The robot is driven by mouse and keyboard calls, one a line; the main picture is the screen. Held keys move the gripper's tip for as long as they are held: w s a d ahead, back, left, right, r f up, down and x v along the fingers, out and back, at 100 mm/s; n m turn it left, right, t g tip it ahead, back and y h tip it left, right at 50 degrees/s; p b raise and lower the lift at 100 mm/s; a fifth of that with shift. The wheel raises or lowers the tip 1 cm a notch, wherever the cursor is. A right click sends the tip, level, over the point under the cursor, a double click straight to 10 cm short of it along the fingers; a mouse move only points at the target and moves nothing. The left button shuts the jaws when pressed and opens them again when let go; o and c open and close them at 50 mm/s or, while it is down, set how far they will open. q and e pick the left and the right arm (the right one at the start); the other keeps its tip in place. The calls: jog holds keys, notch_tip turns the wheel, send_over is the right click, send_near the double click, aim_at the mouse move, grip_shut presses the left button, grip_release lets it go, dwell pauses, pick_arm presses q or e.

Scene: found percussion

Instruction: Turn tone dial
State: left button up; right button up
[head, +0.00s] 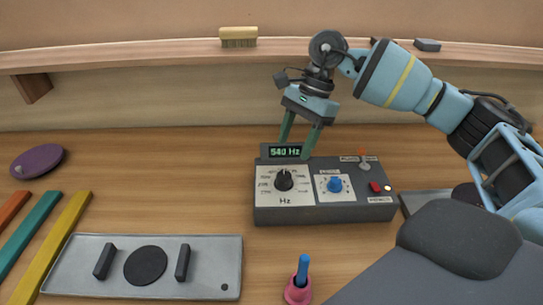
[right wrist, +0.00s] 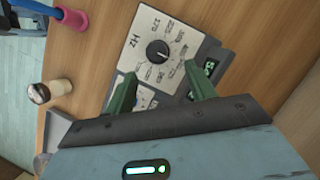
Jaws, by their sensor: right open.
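The tone generator box (head: 325,212) is dark grey and stands on the wooden table, its display (head: 285,151) reading 540 Hz. The black tone dial (head: 284,180) sits on a white Hz scale at the box's left. It also shows in the right wrist view (right wrist: 157,52). A blue knob (head: 335,185) is on the panel to its right. My right gripper (head: 298,150) is open with green fingers, above the back of the box by the display. In the right wrist view its fingertips (right wrist: 162,75) are apart, with the dial beyond them and nothing held. My left gripper is not visible.
A grey metal plate (head: 210,262) with black parts lies front left, beside coloured bars (head: 57,240). A pink holder (head: 297,291) with a blue handle stands in front of the box. A purple disc (head: 37,161) lies far left. A shelf (head: 130,58) runs behind.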

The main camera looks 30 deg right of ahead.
aim_at(285, 175)
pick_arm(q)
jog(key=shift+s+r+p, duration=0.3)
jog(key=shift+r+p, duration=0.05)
pick_arm(e)
jog(key=shift+s+x, duration=0.15)
jog(key=shift+x, duration=1.75)
jog(key=shift+s+x, duration=0.15)
jog(key=shift+x, duration=1.75)
jog(key=c, duration=1)
